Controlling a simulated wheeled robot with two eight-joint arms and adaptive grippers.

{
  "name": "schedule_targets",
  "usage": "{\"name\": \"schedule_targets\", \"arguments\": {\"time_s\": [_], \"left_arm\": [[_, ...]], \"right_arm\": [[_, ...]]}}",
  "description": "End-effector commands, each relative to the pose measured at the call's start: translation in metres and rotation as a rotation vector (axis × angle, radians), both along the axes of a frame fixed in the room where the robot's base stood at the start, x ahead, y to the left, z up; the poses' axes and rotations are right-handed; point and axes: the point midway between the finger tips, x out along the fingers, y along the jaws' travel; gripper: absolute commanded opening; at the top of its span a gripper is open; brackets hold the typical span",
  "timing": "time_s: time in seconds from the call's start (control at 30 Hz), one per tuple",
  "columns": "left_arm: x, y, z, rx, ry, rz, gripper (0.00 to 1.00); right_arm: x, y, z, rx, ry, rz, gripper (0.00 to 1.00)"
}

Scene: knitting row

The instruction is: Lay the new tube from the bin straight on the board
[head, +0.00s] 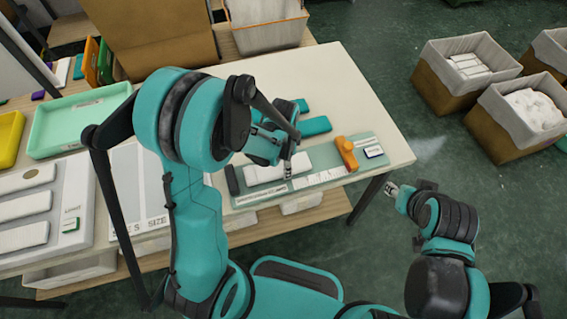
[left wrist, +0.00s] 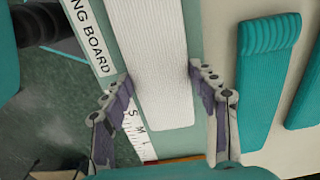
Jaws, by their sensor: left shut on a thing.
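A white ribbed tube (head: 262,174) lies lengthwise along the pale green board (head: 335,172), looking about parallel to its long edge. In the left wrist view the tube (left wrist: 155,50) lies over the board (left wrist: 112,30) beside printed lettering and a size scale. My left gripper (head: 287,172) is over the board and shut on the tube; its fingers (left wrist: 160,76) show at the tube's two sides near its near end. My arm hides part of the board in the head view. My right gripper (head: 393,189) is off the table's right edge, too small to read.
An orange block (head: 346,153) and a small white-and-blue label block (head: 373,151) stand at the board's right end. Teal tubes (head: 315,126) lie behind it. A mint tray (head: 78,122) is at left. Lined crates (head: 440,92) stand on the floor at right. The table's back right is clear.

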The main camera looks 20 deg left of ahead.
Motion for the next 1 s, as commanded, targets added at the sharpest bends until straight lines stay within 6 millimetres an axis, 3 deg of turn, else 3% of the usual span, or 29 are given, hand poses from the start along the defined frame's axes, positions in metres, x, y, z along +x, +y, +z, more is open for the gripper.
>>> {"name": "schedule_targets", "arguments": {"time_s": [0.2, 0.23, 0.3, 0.7, 1.0], "left_arm": [[0.0, 0.0, -0.005, 0.0, 0.0, 0.0, 0.43], [0.0, 0.0, -0.003, 0.0, 0.0, 0.0, 0.67], [0.0, 0.0, -0.003, 0.0, 0.0, 0.0, 0.8], [0.0, 0.0, 0.004, 0.0, 0.0, 0.0, 0.8], [-0.001, 0.0, 0.066, 0.0, 0.0, 0.0, 0.8]], "right_arm": [[0.0, 0.0, -0.005, 0.0, 0.0, 0.0, 0.4], [0.0, 0.0, -0.004, 0.0, 0.0, 0.0, 0.4], [0.0, 0.0, -0.003, 0.0, 0.0, 0.0, 0.4], [0.0, 0.0, 0.003, 0.0, 0.0, 0.0, 0.4], [0.0, 0.0, 0.023, 0.0, 0.0, 0.0, 0.4]]}}
